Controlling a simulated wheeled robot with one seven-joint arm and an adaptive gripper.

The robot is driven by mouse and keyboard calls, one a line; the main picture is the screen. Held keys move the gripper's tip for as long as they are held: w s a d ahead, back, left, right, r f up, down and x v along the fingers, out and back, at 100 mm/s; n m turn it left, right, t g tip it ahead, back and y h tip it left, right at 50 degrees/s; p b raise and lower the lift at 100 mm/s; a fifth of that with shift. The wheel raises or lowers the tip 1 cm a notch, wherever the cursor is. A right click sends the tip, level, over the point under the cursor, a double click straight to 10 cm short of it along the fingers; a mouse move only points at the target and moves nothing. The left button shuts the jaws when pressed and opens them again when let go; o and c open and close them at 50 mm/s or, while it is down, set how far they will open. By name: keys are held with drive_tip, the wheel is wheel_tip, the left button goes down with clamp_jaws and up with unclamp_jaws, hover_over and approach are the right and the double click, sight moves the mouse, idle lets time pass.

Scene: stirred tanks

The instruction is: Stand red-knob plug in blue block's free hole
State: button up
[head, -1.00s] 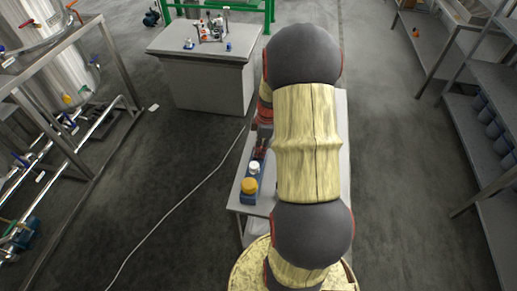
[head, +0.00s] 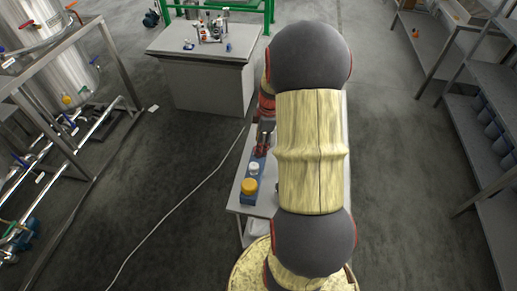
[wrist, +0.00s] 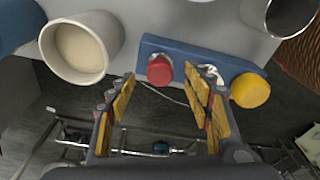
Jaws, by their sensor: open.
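The blue block (wrist: 185,48) lies along the table edge in the wrist view; it also shows in the head view (head: 247,198). The red-knob plug (wrist: 160,69) is at the block's left end in the wrist view, its knob facing the camera. The knob hides the hole under it, so I cannot tell how deep it sits. A white-and-silver knob (wrist: 209,72) is in the middle and a yellow knob (wrist: 250,90) at the right end. My gripper (wrist: 158,82) is open, its yellow-padded fingers on either side of the red knob, with gaps visible.
A pale cup with beige contents (wrist: 78,48) stands left of the block, and a metal cup (wrist: 291,14) stands to its right. A brown woven thing (wrist: 303,50) is at the right edge. Another bench (head: 207,75) with small equipment stands farther off.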

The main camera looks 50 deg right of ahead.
wheel_tip(320, 180, up, 8)
drive_tip(key=shift+s+d, duration=0.4)
drive_tip(key=shift+s, duration=0.05)
idle(0.4)
drive_tip(key=s+a+r+m+t, duration=0.1)
drive_tip(key=a+r, duration=0.4)
drive_tip(key=a, duration=0.6)
drive_tip(key=s+a+r+m+t, duration=0.1)
drive_tip(key=s+a+r+m, duration=0.3)
drive_tip(key=a, duration=0.7)
drive_tip(key=s+a+r+m+t+h, duration=0.1)
drive_tip(key=s+a+r+m+t, duration=0.1)
drive_tip(key=a+r, duration=0.5)
drive_tip(key=s+a+m, duration=0.1)
drive_tip(key=a, duration=0.4)
drive_tip(key=shift+m+b, duration=0.3)
drive_tip(key=shift+m, duration=0.1)
drive_tip(key=shift+s, duration=0.1)
